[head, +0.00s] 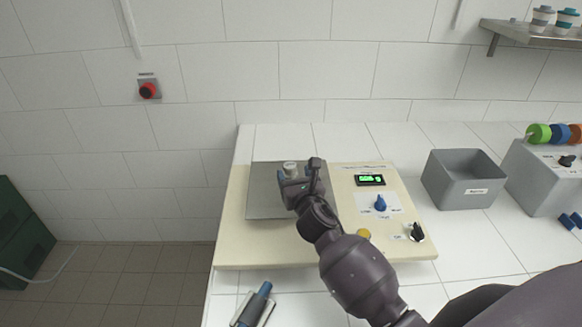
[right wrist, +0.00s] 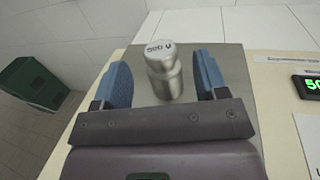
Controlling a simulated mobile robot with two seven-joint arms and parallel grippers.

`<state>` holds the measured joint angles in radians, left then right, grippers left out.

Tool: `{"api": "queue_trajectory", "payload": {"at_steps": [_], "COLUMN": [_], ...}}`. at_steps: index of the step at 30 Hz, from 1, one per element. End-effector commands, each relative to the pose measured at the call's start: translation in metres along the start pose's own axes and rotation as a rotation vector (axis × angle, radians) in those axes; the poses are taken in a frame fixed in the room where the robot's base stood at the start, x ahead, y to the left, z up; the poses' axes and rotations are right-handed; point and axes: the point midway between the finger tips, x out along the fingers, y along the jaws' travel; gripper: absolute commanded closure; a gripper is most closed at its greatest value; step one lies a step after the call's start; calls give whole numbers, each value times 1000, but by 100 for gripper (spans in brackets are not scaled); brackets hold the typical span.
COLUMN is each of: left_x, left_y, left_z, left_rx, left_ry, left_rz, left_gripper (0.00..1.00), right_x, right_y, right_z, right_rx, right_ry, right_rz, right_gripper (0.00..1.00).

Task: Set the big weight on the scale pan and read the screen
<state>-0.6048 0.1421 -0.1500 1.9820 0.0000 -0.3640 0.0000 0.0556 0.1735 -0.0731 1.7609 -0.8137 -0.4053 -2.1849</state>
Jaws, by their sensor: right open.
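The big weight (right wrist: 163,70), a steel cylinder with a narrower marked head, stands upright on the scale pan (right wrist: 235,62). In the head view its top (head: 290,168) shows at my right gripper (head: 293,180), on the square metal pan (head: 262,200). My right gripper is open, with its blue fingers (right wrist: 162,82) on either side of the weight and gaps visible. The screen (head: 370,180) on the scale's panel is lit green, its digits too small to read. My left gripper is out of view.
The panel has a blue knob (head: 380,203) and a black knob (head: 416,232). A grey bin (head: 465,190) and a grey box (head: 545,185) stand to the right. A blue-handled object (head: 256,305) lies in front of the scale. The white counter's left edge is close to the scale.

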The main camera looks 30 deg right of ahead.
Motion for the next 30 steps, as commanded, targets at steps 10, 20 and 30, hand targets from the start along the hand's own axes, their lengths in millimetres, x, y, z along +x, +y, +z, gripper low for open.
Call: {"api": "queue_trajectory", "payload": {"at_steps": [10,20,30], "left_x": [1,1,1], "left_y": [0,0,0], "left_z": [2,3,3], "left_rx": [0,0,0], "left_ry": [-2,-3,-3], "left_rz": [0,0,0], "left_gripper": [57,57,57], "right_x": [-59,-74,-74], "right_y": [0,0,0], "right_z": [-1,1,0], "right_rx": [-1,0,0], "right_ry": [1,-1,0], "right_rz": [0,0,0], "right_gripper": [33,33,33]}}
